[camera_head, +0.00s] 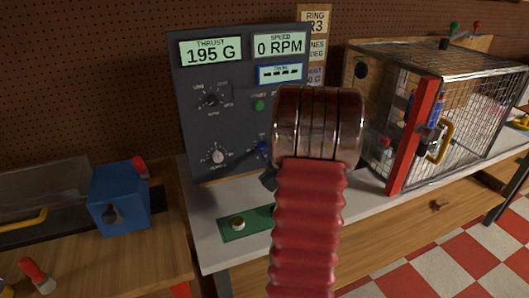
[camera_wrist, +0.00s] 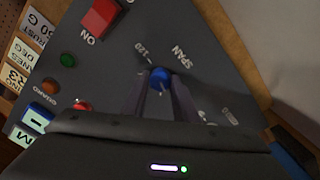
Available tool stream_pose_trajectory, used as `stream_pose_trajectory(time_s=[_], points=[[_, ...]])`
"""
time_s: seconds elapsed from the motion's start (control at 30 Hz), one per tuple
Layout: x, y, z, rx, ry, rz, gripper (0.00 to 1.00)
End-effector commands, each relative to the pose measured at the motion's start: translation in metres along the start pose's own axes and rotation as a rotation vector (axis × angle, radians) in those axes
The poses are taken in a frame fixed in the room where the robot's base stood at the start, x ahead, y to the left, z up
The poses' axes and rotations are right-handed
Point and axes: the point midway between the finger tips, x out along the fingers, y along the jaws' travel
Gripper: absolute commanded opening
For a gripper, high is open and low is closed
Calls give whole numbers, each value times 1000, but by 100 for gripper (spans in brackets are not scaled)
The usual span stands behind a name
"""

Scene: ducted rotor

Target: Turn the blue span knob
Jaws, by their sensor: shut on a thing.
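The blue span knob (camera_wrist: 160,78) sits on the dark control panel (camera_wrist: 125,60), beside the printed word SPAN. In the wrist view my gripper (camera_wrist: 163,84) has its two fingers closed in on either side of the knob, and it is shut on it. The knob's white pointer mark faces down toward my gripper's body. In the head view the knob (camera_head: 262,147) is a small blue spot at the panel's lower right, partly hidden by my arm. The panel's displays read THRUST 195 G and SPEED 0 RPM.
A red switch (camera_wrist: 100,17) marked ON and a green button (camera_wrist: 67,60) are on the panel near my gripper. A mesh cage (camera_head: 475,110) with a red upright stands at right. A blue box (camera_head: 120,199) stands at left. A green pad (camera_head: 246,224) lies before the panel.

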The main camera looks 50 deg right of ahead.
Motion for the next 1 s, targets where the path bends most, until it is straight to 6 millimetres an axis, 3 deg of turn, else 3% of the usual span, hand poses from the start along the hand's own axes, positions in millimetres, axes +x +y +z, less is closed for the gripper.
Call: stream_pose_trajectory(time_s=[0.53,0.57,0.8,1.0], points=[[1,-3,-5,-38,12,-8,4],[1,-4,-5,-38,12,-8,28],[0,-2,-2,-36,6,-5,45],[0,-1,-1,-35,3,-3,45]])
